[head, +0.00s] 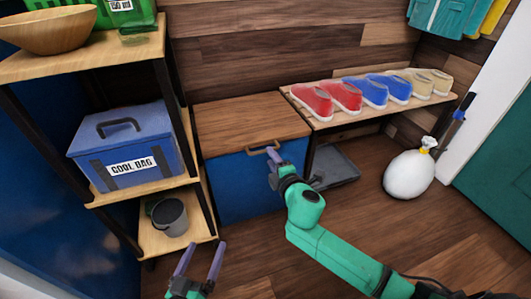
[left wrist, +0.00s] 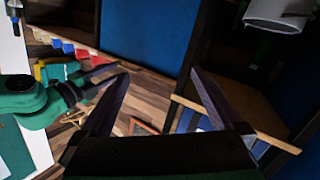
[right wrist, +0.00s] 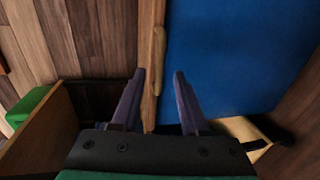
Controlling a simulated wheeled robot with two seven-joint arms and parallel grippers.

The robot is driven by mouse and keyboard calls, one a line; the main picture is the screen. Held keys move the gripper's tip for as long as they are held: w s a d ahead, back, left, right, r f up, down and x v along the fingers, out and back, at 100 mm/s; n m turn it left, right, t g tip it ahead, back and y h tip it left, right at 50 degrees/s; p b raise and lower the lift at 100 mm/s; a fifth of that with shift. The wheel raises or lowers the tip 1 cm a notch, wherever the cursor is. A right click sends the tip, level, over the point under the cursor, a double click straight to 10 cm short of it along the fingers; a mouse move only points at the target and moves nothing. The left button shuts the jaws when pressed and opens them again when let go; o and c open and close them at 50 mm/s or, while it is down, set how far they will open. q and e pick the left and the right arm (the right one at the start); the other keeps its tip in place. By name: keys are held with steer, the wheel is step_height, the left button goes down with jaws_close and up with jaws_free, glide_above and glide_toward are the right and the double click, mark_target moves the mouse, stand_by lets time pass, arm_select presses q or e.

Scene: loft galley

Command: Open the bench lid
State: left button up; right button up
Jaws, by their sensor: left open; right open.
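The bench has a brown wooden lid (head: 248,120) lying closed on a blue box front (head: 240,185). A light wood handle (head: 263,147) is at the lid's front edge. It also shows in the right wrist view as an upright strip (right wrist: 159,60). My right gripper (head: 271,165) is open at the handle; in its wrist view (right wrist: 159,76) the handle lies ahead, between the two fingertips. I cannot tell whether the fingers touch it. My left gripper (head: 200,252) is open and empty, low in front of the shelf, away from the bench.
A shelf unit left of the bench holds a blue cool bag (head: 125,145), a grey pot (head: 170,215) and a wooden bowl (head: 48,30). A shoe rack (head: 325,120) with several shoes stands right of the bench. A white sack (head: 410,173) is on the floor, otherwise mostly clear.

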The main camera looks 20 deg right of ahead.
steer(key=b+x, duration=0.2)
steer(key=x, duration=0.3)
steer(key=shift+w+f, duration=0.1)
steer(key=shift+w, duration=0.3)
arm_select(q)
steer(key=w+a+r+t+h, duration=0.1)
steer(key=w+r+t, duration=0.2)
steer(key=r, duration=0.7)
steer(key=w+a+r+m+t, duration=0.1)
steer(key=w+r+t, duration=0.2)
steer(key=r, duration=0.8)
steer(key=shift+w+r+t+h, duration=0.15)
steer(key=shift+w+t+h, duration=0.25)
steer(key=shift+t, duration=0.1)
arm_select(e)
jaws_close()
